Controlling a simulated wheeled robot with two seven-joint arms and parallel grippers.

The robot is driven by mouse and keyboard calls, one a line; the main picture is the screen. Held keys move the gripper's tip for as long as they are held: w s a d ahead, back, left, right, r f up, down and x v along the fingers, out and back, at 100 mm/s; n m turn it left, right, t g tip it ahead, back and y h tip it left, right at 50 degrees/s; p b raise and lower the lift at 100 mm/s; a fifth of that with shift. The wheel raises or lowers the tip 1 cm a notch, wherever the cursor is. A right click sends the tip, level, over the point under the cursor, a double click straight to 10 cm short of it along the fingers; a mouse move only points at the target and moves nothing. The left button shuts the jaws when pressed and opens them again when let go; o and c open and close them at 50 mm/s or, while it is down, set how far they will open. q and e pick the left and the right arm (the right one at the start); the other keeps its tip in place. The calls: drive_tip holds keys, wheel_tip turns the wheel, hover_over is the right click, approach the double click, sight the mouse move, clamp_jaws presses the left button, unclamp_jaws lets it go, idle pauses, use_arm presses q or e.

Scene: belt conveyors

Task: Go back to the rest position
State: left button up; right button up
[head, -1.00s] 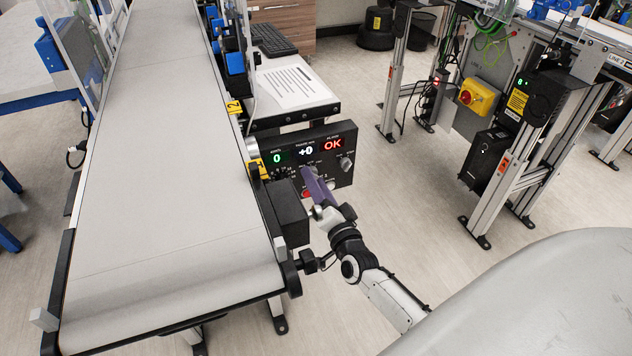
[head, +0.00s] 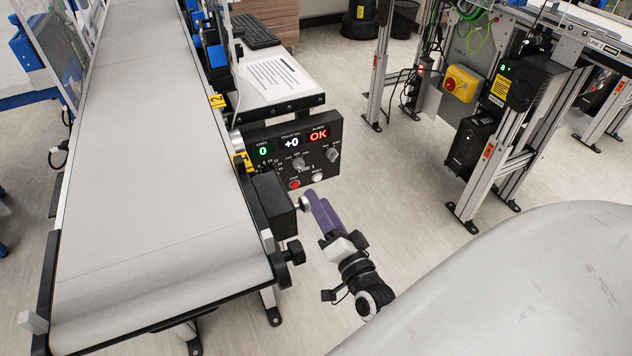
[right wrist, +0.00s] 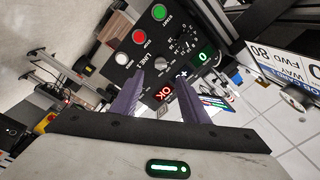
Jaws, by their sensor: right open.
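My right gripper (head: 322,211) has purple fingers and is in the middle of the head view, in front of and below the line control panel (head: 318,163). In the right wrist view the two purple fingers of my right gripper (right wrist: 157,97) are apart with nothing between them. The panel (right wrist: 132,22) is beyond the fingertips there. Its displays read 0, +0 and OK. The fingers look clear of the panel. My left gripper is not in the head view.
A belt conveyor (head: 150,190) with an empty belt runs along the left. A black motor box and knob (head: 290,252) stick out from its side, close to my right gripper. A small table (head: 262,95) with a paper is behind the panel. Open floor (head: 400,210) lies to the right.

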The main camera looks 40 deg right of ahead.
idle(0.5)
drive_tip(key=s+a+f+n+g+y, duration=0.6)
drive_tip(key=s+a+f+n+g, duration=0.3)
drive_tip(key=s+a+f+n, duration=0.4)
drive_tip(key=s+a+n, duration=0.3)
drive_tip(key=s, duration=0.1)
drive_tip(key=shift+s+a+f+g+y, duration=0.35)
drive_tip(key=shift+a+f+g+y, duration=0.05)
